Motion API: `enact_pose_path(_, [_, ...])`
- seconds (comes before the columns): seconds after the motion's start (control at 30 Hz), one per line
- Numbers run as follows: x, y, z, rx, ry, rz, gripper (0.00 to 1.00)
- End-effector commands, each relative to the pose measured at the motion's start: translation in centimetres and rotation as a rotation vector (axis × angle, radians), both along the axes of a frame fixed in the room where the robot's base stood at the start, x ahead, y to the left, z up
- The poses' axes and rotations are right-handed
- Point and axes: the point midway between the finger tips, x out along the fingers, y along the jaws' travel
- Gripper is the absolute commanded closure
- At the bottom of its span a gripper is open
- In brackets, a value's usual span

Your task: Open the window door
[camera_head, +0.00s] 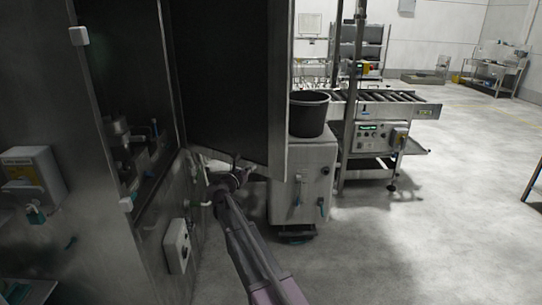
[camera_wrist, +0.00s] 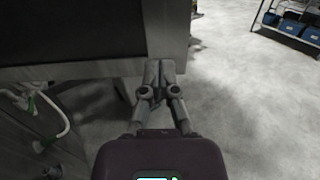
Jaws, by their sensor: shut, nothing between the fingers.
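The window door (camera_head: 225,75) is a large dark pane in a grey metal frame. In the head view it stands out at an angle from the steel washer cabinet (camera_head: 150,235), swung open. In the wrist view its dark pane (camera_wrist: 70,30) fills the upper left, with the frame's lower corner close to my fingers. My gripper (camera_head: 238,168) is at the door's lower edge. In the wrist view my gripper (camera_wrist: 160,66) is shut and empty, its fingertips by the frame's lower right corner. I cannot tell whether they touch it.
A grey cabinet (camera_head: 303,185) with a black bucket (camera_head: 308,115) on top stands just behind the door. A roller conveyor (camera_head: 385,105) is beyond it. A hose (camera_wrist: 55,115) hangs below the door at the left. The floor (camera_head: 440,200) to the right is clear.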

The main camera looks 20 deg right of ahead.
Motion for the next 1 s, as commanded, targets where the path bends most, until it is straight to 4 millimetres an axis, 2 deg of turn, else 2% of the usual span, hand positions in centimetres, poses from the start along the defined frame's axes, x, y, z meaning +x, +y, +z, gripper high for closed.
enact_pose_path(0.27, [0.3, -0.3, 0.0, 0.003, -0.002, -0.001, 1.00])
enact_pose_path(0.47, [1.3, -1.2, 0.0, 0.004, -0.001, -0.001, 1.00])
enact_pose_path(1.0, [6.7, -6.9, 0.0, 0.004, -0.002, -0.002, 1.00])
